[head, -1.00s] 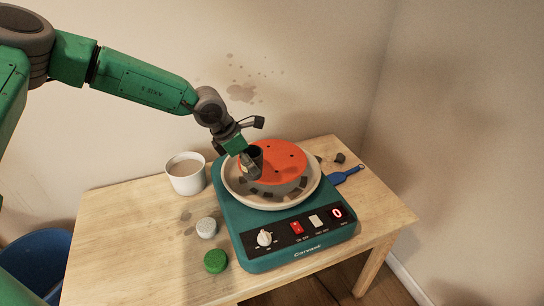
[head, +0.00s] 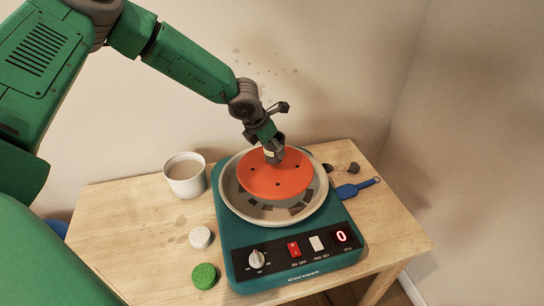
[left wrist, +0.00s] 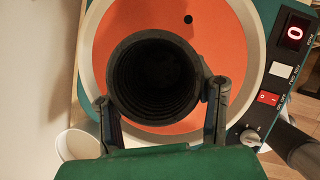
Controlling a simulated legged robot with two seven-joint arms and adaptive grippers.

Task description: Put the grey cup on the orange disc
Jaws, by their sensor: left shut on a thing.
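The grey cup (left wrist: 112,70) is dark and round, with its open mouth towards the left wrist camera. My left gripper (head: 274,152) is shut on it, with one finger on each side of the cup in the left wrist view. The orange disc (head: 272,183) lies flat in the pale bowl of the teal pottery wheel. The gripper is over the far part of the disc. In the head view the cup is mostly hidden by the gripper, and I cannot tell whether its base touches the disc. My right gripper is not in view.
The pale basin rim (head: 228,196) surrounds the disc. A white mug (head: 184,180) stands left of the wheel. A white sponge-like piece (head: 200,237) and a green one (head: 204,276) lie front left. A blue tool (head: 352,190) and dark lumps (head: 353,168) lie right.

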